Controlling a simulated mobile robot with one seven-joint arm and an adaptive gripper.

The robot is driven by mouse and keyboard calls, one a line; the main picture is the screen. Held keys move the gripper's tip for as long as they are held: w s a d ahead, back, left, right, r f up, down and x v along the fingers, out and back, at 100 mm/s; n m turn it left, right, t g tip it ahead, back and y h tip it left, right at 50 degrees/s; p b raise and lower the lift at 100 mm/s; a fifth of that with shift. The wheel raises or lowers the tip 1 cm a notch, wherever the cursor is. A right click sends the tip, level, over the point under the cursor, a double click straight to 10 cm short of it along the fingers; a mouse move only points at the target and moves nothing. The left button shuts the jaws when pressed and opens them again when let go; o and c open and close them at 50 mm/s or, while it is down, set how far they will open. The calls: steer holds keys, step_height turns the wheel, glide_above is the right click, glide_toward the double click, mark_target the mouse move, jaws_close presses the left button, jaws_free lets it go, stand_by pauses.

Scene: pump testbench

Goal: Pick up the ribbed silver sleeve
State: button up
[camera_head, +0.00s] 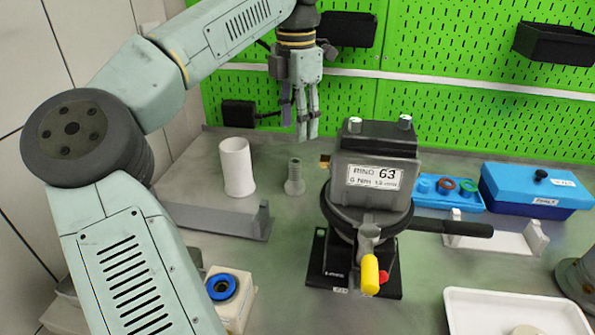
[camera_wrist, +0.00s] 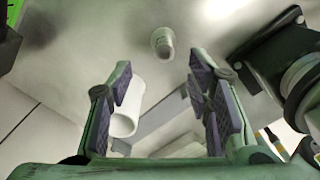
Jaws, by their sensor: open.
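The ribbed silver sleeve (camera_head: 294,178) appears to be the small grey upright piece with a wider base on the bench, right of the white cylinder. Its ribs are too small to make out. In the wrist view it (camera_wrist: 163,42) stands beyond the fingertips, roughly between the two fingers in the picture. My gripper (camera_head: 303,122) is above the bench, higher than the sleeve and apart from it. In the wrist view its two padded fingers (camera_wrist: 160,82) are spread open with nothing held between them.
A white hollow cylinder (camera_head: 237,165) stands left of the sleeve, by a grey holder (camera_head: 225,217). The dark pump unit (camera_head: 372,165) stands close on the right, its black handle (camera_head: 450,228) reaching right. A green pegboard (camera_head: 440,110) rises behind. Blue boxes (camera_head: 535,190) sit farther right.

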mark_target(295, 161)
steer(key=f, duration=0.3)
steer(key=f+p, duration=0.1)
steer(key=f, duration=0.2)
steer(key=s+f+p, duration=0.1)
steer(key=f, duration=0.2)
steer(key=shift+a, duration=0.1)
jaws_close()
stand_by(0.4)
